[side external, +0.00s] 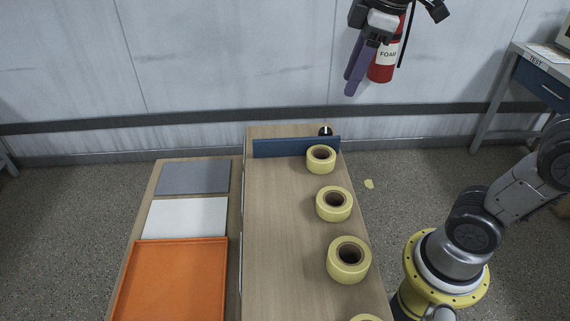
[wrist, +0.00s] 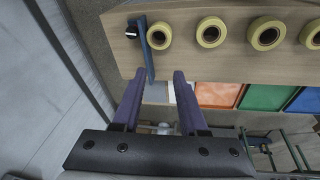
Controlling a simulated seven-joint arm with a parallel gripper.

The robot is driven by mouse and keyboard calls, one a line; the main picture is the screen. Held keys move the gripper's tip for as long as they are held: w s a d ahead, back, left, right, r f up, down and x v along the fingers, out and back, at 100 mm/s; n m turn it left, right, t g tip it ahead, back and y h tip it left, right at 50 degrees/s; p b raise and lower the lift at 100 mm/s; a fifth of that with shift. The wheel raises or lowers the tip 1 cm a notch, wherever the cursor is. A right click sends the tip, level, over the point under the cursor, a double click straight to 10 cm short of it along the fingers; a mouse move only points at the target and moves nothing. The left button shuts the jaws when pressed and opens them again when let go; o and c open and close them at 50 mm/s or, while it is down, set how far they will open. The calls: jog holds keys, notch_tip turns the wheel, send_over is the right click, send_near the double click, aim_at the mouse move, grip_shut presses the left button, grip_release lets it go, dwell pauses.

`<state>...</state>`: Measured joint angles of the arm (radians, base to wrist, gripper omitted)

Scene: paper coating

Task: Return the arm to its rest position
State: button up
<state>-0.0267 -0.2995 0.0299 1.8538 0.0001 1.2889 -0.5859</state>
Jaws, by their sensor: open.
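My gripper (side external: 355,75) is raised high in the side external view, above and beyond the far end of the wooden table, in front of the wall. In the wrist view its two purple fingers (wrist: 157,82) stand apart with nothing between them. Several yellow tape rolls (side external: 349,258) stand in a row along the table's right side, clear of the gripper. A blue bar (side external: 296,147) lies across the table's far end; in the wrist view it shows (wrist: 146,50) beyond the fingers.
A lower table holds a grey panel (side external: 194,177), a white panel (side external: 186,217) and an orange tray (side external: 171,284). A red fire extinguisher (side external: 385,66) hangs on the wall behind my gripper. A small black object (side external: 325,131) sits beside the blue bar. A desk (side external: 542,82) stands at far right.

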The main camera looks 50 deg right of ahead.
jog(key=s+f+m+t, duration=0.2)
jog(key=s+f+m, duration=0.5)
jog(key=s+f, duration=0.3)
jog(key=shift+s+d+f+t, duration=0.15)
jog(key=shift+s+d+t, duration=0.2)
jog(key=shift+s, duration=0.1)
